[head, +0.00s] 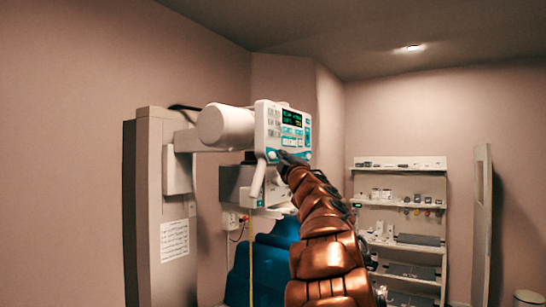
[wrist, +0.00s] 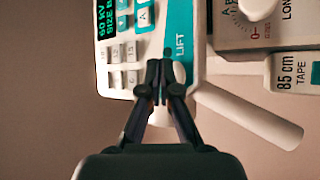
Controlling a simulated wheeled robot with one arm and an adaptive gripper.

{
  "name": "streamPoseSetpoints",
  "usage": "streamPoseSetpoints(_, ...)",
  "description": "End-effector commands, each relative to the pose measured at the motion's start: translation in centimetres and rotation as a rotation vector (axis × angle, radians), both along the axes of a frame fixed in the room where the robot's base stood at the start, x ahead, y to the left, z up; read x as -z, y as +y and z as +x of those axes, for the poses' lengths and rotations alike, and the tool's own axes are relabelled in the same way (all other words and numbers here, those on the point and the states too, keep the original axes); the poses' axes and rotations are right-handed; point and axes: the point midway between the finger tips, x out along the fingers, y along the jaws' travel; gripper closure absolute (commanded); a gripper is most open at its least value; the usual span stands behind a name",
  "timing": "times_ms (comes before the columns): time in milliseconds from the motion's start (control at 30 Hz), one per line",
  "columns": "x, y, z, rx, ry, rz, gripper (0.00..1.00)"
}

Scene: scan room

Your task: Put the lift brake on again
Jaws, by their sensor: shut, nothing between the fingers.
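The white control panel (head: 268,125) is on the front of the X-ray tube head, on a column at the left. In the wrist view the panel (wrist: 118,70) shows a teal strip marked LIFT (wrist: 181,40). My gripper (wrist: 160,66) is shut and empty, with its fingertips over the panel at the lower end of that strip. In the head view my gripper (head: 281,155) is at the panel's lower edge. Whatever lies right behind the fingertips is hidden, and I cannot tell whether they touch the panel or how the lift brake is set.
A white handle (wrist: 250,115) sticks out beside the panel, close to my fingers. A tape label (wrist: 297,74) and a dial (wrist: 255,30) are to the right. A blue seat (head: 272,262) stands below the head, and shelves (head: 400,212) stand behind at right.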

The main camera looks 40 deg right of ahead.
Motion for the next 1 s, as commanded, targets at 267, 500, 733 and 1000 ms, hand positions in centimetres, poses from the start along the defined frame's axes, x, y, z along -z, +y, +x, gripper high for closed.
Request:
streamPoseSetpoints(267, 0.0, -0.5, -1.3, 0.001, 0.001, 0.001, 1.00)
streamPoseSetpoints(500, -0.1, -1.1, -3.2, 0.002, 0.000, 0.001, 1.00)
streamPoseSetpoints(733, 0.0, -1.5, -4.7, 0.000, 0.001, 0.002, 1.00)
streamPoseSetpoints(1000, 0.1, -1.4, -4.8, 0.000, 0.001, 0.000, 1.00)
